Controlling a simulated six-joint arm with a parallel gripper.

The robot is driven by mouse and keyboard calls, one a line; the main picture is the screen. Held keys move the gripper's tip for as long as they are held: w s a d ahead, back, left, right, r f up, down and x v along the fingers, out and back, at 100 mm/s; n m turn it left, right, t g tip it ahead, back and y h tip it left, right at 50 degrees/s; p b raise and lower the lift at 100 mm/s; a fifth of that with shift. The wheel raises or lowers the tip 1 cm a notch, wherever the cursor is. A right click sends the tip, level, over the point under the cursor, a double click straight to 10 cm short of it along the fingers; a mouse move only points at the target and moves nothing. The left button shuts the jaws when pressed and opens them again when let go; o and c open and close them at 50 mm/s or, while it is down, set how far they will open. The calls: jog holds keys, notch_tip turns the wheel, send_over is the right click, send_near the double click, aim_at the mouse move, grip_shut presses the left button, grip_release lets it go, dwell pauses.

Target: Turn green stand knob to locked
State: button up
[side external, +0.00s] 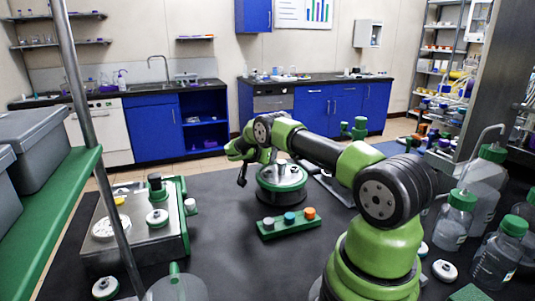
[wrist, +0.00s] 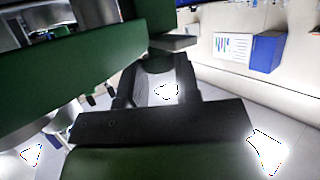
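The green-trimmed stand (side external: 128,250) sits at the left of the dark table in the side external view. A white knob with a green base (side external: 157,217) is on its top, and a smaller white knob (side external: 190,206) is at its right side. I cannot tell which is the stand knob, nor its lock state. My gripper (side external: 242,179) hangs in the air right of and beyond the stand, apart from both knobs. In the wrist view my gripper (wrist: 156,88) shows two dark fingers apart, with no knob seen held between them.
A round green-rimmed base (side external: 282,197) stands close right of my gripper. A green block with coloured caps (side external: 288,224) lies nearer. A green shelf (side external: 62,215) with grey bins and a metal pole (side external: 95,130) are at left. Green-capped bottles (side external: 455,222) crowd the right.

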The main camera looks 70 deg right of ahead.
jog(key=shift+c, duration=1.3)
jog(key=shift+s+t, duration=0.1)
jog(key=shift+t, duration=0.2)
jog(key=shift+d+r+n, duration=0.1)
jog(key=shift+n, duration=0.3)
jog(key=shift+n+t, duration=0.3)
jog(key=shift+t, duration=0.3)
jog(key=o, duration=0.9)
